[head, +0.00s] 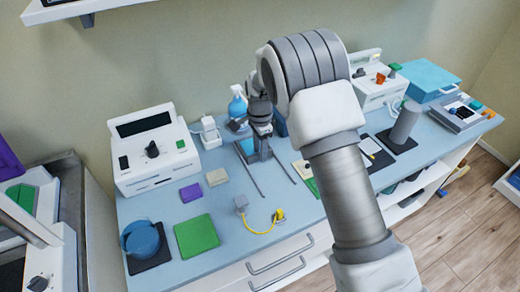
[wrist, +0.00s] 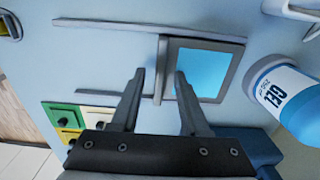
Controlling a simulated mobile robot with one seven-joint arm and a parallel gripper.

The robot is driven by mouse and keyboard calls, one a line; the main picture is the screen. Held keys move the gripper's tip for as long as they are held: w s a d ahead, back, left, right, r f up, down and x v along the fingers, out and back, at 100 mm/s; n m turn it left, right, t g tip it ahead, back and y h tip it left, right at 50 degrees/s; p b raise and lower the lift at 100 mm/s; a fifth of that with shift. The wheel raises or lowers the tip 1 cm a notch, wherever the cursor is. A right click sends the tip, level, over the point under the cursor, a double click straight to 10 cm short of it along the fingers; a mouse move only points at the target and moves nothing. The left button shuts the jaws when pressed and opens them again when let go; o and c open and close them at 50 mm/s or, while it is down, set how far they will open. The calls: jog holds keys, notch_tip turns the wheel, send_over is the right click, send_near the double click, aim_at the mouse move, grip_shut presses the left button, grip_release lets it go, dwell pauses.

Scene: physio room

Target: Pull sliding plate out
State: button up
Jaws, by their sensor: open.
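The sliding plate (wrist: 205,74) is a bright blue panel in a grey frame, set between two thin rails on the pale blue counter. A grey upright handle bar (wrist: 162,50) stands along its left edge in the wrist view. My gripper (wrist: 160,74) is open, with one fingertip on each side of the bar; I cannot tell whether either touches it. In the head view, my gripper (head: 259,120) is over the plate (head: 247,147) and hides part of it. The rails (head: 253,178) run from the plate toward the counter's front and look empty there.
A white device (head: 155,150), a green pad (head: 197,236) and a yellow cable (head: 262,229) are on the left. The counter between the rails is clear.

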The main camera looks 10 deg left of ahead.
grip_shut()
dwell(1.4)
